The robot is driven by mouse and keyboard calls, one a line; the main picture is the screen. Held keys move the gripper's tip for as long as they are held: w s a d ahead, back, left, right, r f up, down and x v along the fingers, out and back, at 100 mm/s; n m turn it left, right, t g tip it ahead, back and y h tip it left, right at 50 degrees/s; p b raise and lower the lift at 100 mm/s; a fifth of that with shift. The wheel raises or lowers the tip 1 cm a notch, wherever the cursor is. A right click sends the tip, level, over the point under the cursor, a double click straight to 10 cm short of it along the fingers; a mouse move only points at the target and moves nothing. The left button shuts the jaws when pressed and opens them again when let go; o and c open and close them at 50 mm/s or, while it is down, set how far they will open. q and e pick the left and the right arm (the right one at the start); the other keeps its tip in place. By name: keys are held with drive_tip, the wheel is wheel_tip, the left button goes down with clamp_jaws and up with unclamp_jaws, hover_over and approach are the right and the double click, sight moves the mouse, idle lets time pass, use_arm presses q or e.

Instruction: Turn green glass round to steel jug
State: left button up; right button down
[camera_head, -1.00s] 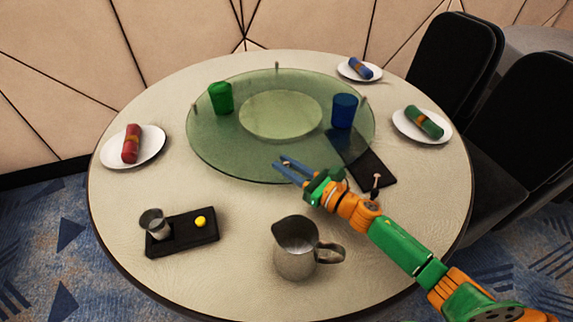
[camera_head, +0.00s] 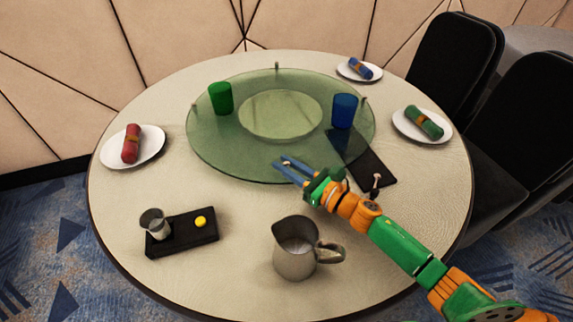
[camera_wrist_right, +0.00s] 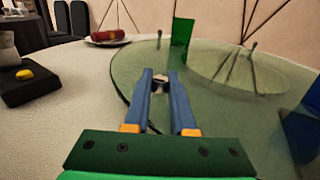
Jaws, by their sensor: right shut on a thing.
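The green glass (camera_head: 220,98) stands upright on the left back part of the round glass turntable (camera_head: 215,150). It also shows in the right wrist view (camera_wrist_right: 181,42). The steel jug (camera_head: 296,250) stands on the table in front, apart from the turntable. My right gripper (camera_head: 281,162) is at the turntable's front rim. In the right wrist view its fingers (camera_wrist_right: 160,80) are shut on a small rim peg (camera_wrist_right: 160,86), mostly hidden between them. The green glass is across the turntable from the jug, towards the left. My left gripper is out of view.
A blue glass (camera_head: 344,110) stands on the turntable's right side. A dark tray (camera_head: 372,168) lies partly under the turntable's right edge. A black tray (camera_head: 190,240) holds a small metal cup and a yellow piece. Plates with rolled napkins sit around the table.

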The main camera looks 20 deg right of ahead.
drive_tip(key=d, duration=0.1)
drive_tip(key=d+b, duration=0.1)
drive_tip(key=d, duration=0.1)
drive_tip(key=shift+s+d+f, duration=0.1)
drive_tip(key=shift+s+d, duration=0.05)
drive_tip(key=shift+s, duration=0.15)
drive_tip(key=shift+d, duration=0.3)
drive_tip(key=c, duration=0.8)
unclamp_jaws()
drive_tip(key=shift+a, duration=0.1)
drive_tip(key=shift+o, duration=0.2)
drive_tip(key=b+v, duration=0.1)
drive_tip(key=v, duration=0.6)
